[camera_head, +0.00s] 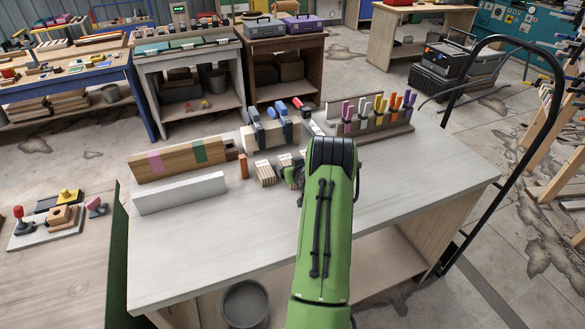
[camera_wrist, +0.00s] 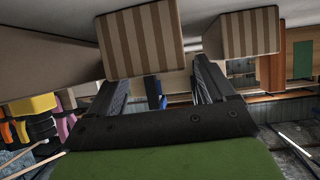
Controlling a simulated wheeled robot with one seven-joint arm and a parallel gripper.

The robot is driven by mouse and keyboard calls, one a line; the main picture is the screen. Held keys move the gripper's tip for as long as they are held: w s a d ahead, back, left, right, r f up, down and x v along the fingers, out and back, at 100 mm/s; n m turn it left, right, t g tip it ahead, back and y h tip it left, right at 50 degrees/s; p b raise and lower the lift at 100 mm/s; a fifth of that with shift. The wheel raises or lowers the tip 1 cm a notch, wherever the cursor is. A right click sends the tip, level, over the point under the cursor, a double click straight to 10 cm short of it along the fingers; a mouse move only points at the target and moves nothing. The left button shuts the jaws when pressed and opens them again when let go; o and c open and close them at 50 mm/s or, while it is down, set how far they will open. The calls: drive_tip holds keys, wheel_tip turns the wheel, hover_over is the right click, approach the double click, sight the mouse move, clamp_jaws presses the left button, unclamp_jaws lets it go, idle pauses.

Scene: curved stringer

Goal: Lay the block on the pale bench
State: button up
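Two small striped wooden blocks stand on the pale bench (camera_head: 400,190), by my gripper. The nearer-left striped block (camera_head: 265,173) shows in the head view; the other is partly hidden by my gripper. The wrist view, which looks upside down, shows a large striped block (camera_wrist: 140,40) close to the fingers and a second striped block (camera_wrist: 240,34) to its right. My gripper (camera_wrist: 160,85) is open, its two dark fingers apart, with no block visibly clamped between them. In the head view my green arm hides much of the gripper. Which block the task means I cannot tell.
A white bar (camera_head: 180,193), a taped wooden beam (camera_head: 180,161) and a small brown block (camera_head: 243,166) stand left of the gripper. Clamps (camera_head: 272,120) and a rack of coloured-handled tools (camera_head: 375,117) stand behind. The bench's front and right are mostly clear.

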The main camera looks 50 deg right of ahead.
drive_tip(key=b+v, duration=0.1)
drive_tip(key=v, duration=1.1)
drive_tip(key=w+a+r+n+y, duration=0.2)
drive_tip(key=w+a+r, duration=0.15)
drive_tip(key=a, duration=0.35)
drive_tip(key=w+a+r+n+y, duration=0.25)
drive_tip(key=a+r, duration=0.25)
drive_tip(key=a, duration=0.3)
drive_tip(key=s+a+r+n+g+y, duration=0.1)
drive_tip(key=a+r, duration=0.1)
drive_tip(key=a, duration=0.5)
drive_tip(key=s+a+r+n+y, duration=0.1)
drive_tip(key=a+r, duration=0.2)
drive_tip(key=a, duration=0.4)
drive_tip(key=s+a+r+g, duration=0.1)
drive_tip(key=s+a, duration=0.5)
drive_tip(key=s, duration=0.3)
drive_tip(key=s+a+r+g, duration=0.1)
drive_tip(key=s+a+g, duration=0.1)
drive_tip(key=s+a, duration=0.4)
drive_tip(key=s, duration=0.3)
drive_tip(key=shift+s+r, duration=0.25)
drive_tip(key=shift+s, duration=0.05)
drive_tip(key=shift+n+y, duration=0.25)
